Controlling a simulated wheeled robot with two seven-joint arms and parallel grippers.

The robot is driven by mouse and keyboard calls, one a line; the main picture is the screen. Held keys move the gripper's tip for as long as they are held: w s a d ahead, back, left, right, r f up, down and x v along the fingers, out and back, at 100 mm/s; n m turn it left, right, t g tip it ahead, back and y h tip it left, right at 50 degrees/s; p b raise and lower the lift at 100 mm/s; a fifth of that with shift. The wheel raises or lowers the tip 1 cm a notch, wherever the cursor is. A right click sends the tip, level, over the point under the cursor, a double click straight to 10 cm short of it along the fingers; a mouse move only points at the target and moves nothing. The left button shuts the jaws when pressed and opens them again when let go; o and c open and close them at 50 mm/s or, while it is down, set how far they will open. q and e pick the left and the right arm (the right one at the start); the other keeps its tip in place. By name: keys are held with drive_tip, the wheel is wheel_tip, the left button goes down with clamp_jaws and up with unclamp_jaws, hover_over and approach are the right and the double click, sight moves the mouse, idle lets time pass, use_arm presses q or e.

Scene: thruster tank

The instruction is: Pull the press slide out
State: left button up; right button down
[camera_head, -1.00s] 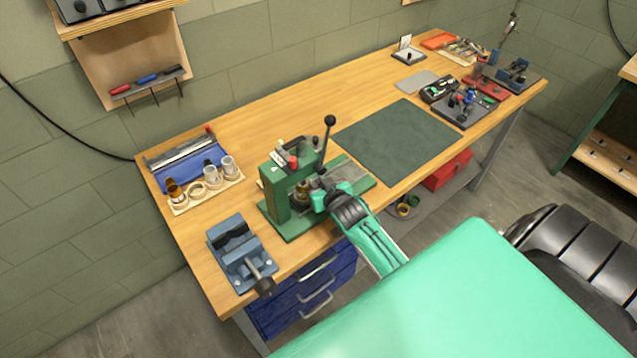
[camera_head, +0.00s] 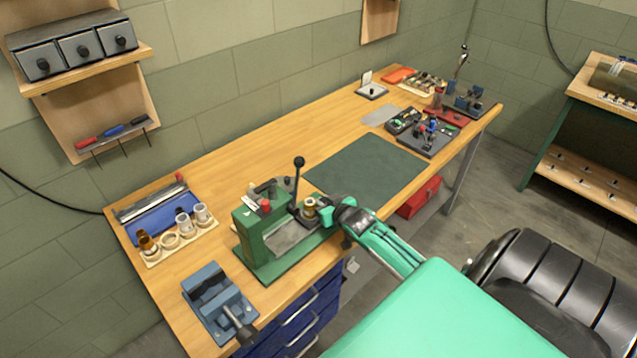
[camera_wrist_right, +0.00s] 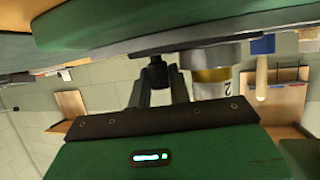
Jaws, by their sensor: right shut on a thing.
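The green press (camera_head: 257,235) stands on the bench with its lever (camera_head: 298,175) upright. Its slide track (camera_head: 290,238) lies bare beneath the press body. A brass-and-silver cylinder (camera_head: 309,207) sits out to the right of the press body. In the right wrist view this cylinder (camera_wrist_right: 211,82), marked "2", is beside the fingers. My right gripper (camera_head: 332,211) is at the right end of the press, next to the cylinder. In the wrist view, my right gripper (camera_wrist_right: 158,80) is shut on a dark knob-like part, apparently the slide's handle. My left gripper is out of view.
A blue vise (camera_head: 218,302) stands at the front left. A wooden holder with cups (camera_head: 172,240) lies behind it. A dark green mat (camera_head: 365,170) right of the press is clear. Small tools and dark trays (camera_head: 428,138) crowd the far right end.

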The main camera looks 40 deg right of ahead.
drive_tip(key=shift+d+r, duration=0.15)
drive_tip(key=shift+d, duration=0.1)
drive_tip(key=c, duration=1.6)
unclamp_jaws()
drive_tip(key=shift+o, duration=0.2)
drive_tip(key=shift+d, duration=0.1)
drive_tip(key=shift+s+a, duration=0.2)
drive_tip(key=shift+s, duration=0.35)
drive_tip(key=b+v, duration=0.3)
drive_tip(key=v, duration=0.9)
drive_tip(key=shift+s+r, duration=0.15)
drive_tip(key=shift+s, duration=0.1)
